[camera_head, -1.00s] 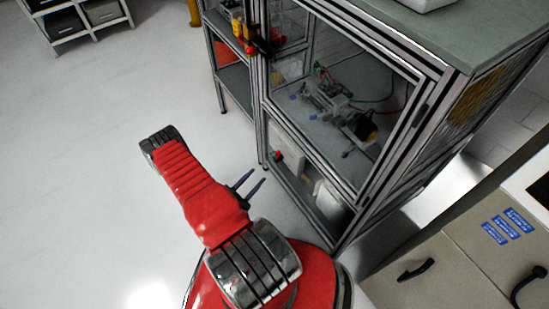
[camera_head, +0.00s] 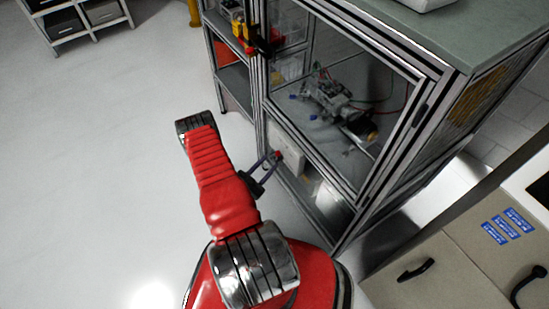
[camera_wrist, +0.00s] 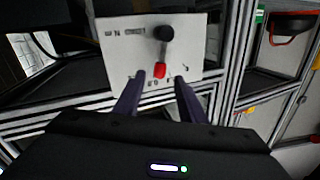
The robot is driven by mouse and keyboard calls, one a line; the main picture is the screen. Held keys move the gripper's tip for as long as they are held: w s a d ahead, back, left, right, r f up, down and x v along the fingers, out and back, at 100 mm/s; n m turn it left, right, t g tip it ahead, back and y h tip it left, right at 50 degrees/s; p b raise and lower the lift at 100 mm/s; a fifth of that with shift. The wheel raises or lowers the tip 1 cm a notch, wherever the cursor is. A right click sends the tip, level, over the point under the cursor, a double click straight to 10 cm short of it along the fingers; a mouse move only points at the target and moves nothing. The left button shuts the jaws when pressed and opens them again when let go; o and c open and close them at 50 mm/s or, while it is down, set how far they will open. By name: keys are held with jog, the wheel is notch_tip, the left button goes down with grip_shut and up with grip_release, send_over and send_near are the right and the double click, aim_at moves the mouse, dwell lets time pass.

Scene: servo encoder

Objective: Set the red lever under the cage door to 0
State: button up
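A white panel (camera_wrist: 122,58) faces me in the wrist view, low in the cage frame; part of it shows in the head view (camera_head: 290,150). On it is a lever with a black round pivot (camera_wrist: 163,34) and a red end (camera_wrist: 160,70) pointing down in the wrist view. In the head view the red end (camera_head: 278,154) is small. My gripper (camera_wrist: 160,77) is open, its dark purple fingers on either side of the red end in that view. I cannot tell whether they touch it. Panel markings are too blurred to read.
The cage door (camera_head: 415,105) has a metal frame and clear pane, above the panel; a grey mechanism (camera_head: 330,95) sits behind it. A shelf unit (camera_head: 232,80) with coloured items adjoins at left. Cabinets with black handles (camera_head: 415,270) stand at right. The floor at left is clear.

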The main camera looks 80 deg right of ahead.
aim_at(278, 155)
jog(key=shift+x, duration=2.6)
jog(key=shift+c, duration=0.3)
grip_shut()
